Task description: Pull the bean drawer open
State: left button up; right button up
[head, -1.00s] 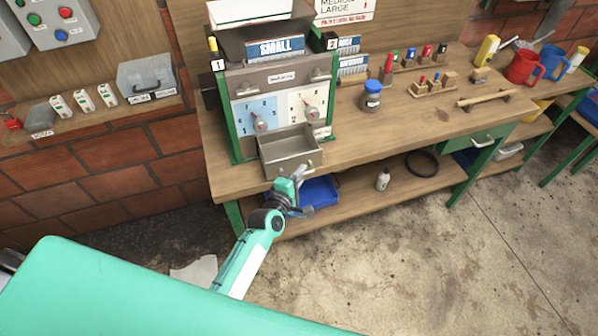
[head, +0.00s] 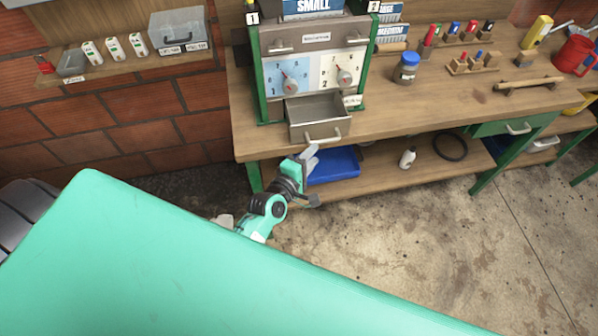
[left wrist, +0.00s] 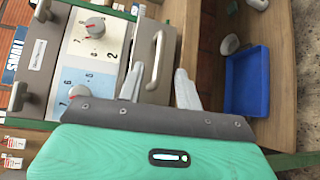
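The bean drawer (head: 318,108), a grey metal box, stands pulled out of the front of the green-framed machine (head: 312,45); its inside looks empty. Its bar handle (head: 324,138) is on the front face. The handle (left wrist: 157,60) also shows in the left wrist view, between my finger outlines. My left gripper (head: 313,175) is open and empty, just below and in front of the drawer. In the left wrist view, its two pale fingers (left wrist: 158,82) are spread apart, with no visible grip on the handle. My right gripper is not in view.
The machine stands on a wooden workbench (head: 430,120). A blue bin (head: 335,165) sits on the lower shelf behind my gripper. A blue-lidded jar (head: 406,68) stands right of the machine. The concrete floor (head: 410,240) in front is clear.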

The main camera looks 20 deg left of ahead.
pick_arm(q)
jog(key=f+b+v, duration=0.1)
jog(key=v, duration=0.5)
jog(key=shift+r, duration=0.45)
jog(key=s+f+m+g, duration=0.2)
jog(key=s+f+m, duration=0.1)
jog(key=f, duration=0.8)
jog(key=s+f+m+g, duration=0.3)
jog(key=s+f, duration=0.1)
jog(key=f, duration=0.6)
jog(key=s+f+m+g, duration=0.2)
jog(key=s+f+m, duration=0.1)
jog(key=f, duration=0.8)
jog(key=s+a+f+m+g+y, duration=0.1)
jog(key=s+a+f+m+g, duration=0.1)
jog(key=s+f, duration=0.4)
jog(key=s+a+f+m+g+y, duration=0.1)
jog(key=s+a+f+m+g, duration=0.2)
jog(key=s, duration=1)
jog(key=s+a+f+m+g+y, duration=0.1)
jog(key=s+a+f+m+g, duration=0.2)
jog(key=s+f, duration=0.7)
jog(key=f+m, duration=0.1)
jog(key=m, duration=0.1)
jog(key=shift+s+a+m, duration=0.25)
jog(key=shift+s+m, duration=0.1)
jog(key=shift+m, duration=0.05)
